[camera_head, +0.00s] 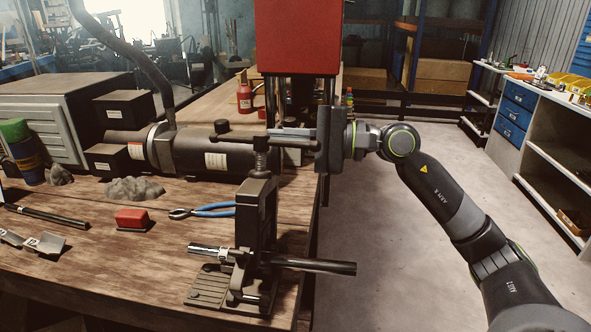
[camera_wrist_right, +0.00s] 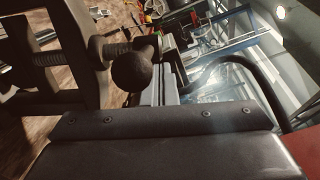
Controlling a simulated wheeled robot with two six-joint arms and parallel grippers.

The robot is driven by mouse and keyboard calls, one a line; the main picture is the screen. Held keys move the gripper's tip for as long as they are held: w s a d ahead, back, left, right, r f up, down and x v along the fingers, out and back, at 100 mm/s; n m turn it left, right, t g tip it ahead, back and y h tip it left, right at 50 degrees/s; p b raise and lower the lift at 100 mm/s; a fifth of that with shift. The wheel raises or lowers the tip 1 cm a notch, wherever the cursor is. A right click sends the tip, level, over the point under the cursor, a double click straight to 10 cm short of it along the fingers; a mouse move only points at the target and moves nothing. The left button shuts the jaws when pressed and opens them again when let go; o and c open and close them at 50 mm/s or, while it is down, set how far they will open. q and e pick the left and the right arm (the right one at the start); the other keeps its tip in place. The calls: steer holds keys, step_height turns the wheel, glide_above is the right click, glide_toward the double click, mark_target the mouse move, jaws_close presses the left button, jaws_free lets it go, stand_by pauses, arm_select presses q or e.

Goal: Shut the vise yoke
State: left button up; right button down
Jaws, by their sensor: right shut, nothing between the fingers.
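The dark vise (camera_head: 256,215) stands at the front of the wooden bench, with its yoke frame upright above its ribbed base (camera_head: 209,290). A spring-like screw and a cross handle (camera_head: 236,136) with ball ends top the yoke. In the right wrist view, the handle's ball (camera_wrist_right: 131,71) is close to the fingers (camera_wrist_right: 165,80). My left gripper is out of view.
Blue-handled pliers (camera_head: 205,210), a red block (camera_head: 132,218) and a loose black rod (camera_head: 47,214) lie left of the vise. A large dark cylinder (camera_head: 205,152) and a red-topped machine (camera_head: 297,38) stand behind. The bench's right edge is close by; open floor lies beyond.

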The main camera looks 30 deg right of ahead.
arm_select(q)
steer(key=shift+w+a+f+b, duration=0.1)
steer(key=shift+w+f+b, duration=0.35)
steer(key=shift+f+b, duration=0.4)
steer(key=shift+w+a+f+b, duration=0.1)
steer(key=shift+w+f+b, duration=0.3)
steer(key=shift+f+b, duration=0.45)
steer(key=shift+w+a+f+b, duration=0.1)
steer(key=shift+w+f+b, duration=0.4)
steer(key=shift+b, duration=0.65)
arm_select(e)
steer(key=s+a+n, duration=0.4)
steer(key=s, duration=0.2)
steer(key=shift+a, duration=0.35)
steer(key=shift+f, duration=0.1)
